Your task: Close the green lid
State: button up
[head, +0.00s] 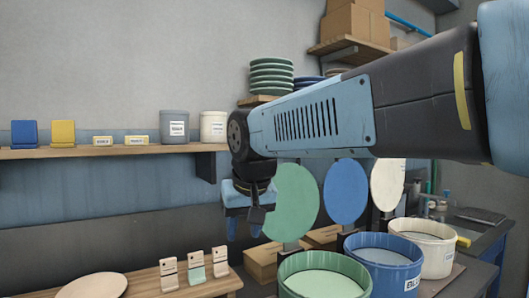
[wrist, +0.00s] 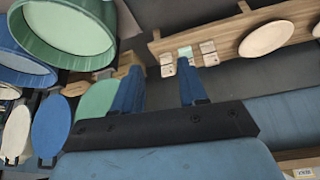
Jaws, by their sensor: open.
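The green lid (head: 298,205) is a round disc standing upright, raised behind the round green container (head: 322,272). The container is open at the top, with a paler inside. There the green lid (wrist: 98,100) shows left of the fingers, partly hidden by my gripper, and the green container (wrist: 68,40) is at the upper left.
A blue container (head: 385,262) with a raised blue lid (head: 346,191) and a white container (head: 425,246) with a raised white lid (head: 388,184) stand to the right. A wooden bench (head: 142,284) at lower left holds a pale plate (head: 92,286) and small labelled stands.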

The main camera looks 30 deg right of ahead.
jog(key=w+d+r+m+g+h, duration=0.2)
jog(key=w+d+r+m, duration=0.5)
jog(key=w+r, duration=0.45)
jog(key=w+d+r+m+g+h, duration=0.1)
jog(key=w+d+r+m, duration=0.4)
jog(key=w+d+r, duration=0.6)
jog(key=w+d+r+m+g, duration=0.1)
jog(key=w+d+r+m, duration=0.25)
jog(key=d, duration=0.25)
jog(key=shift+m+h, duration=0.3)
jog(key=shift+m, duration=0.05)
jog(key=x, duration=0.4)
jog(key=s+x, duration=0.1)
jog(key=x, duration=0.8)
jog(key=shift+s+a+f, duration=0.1)
jog(key=shift+a+f, duration=0.05)
jog(key=shift+f, duration=0.1)
grip_shut()
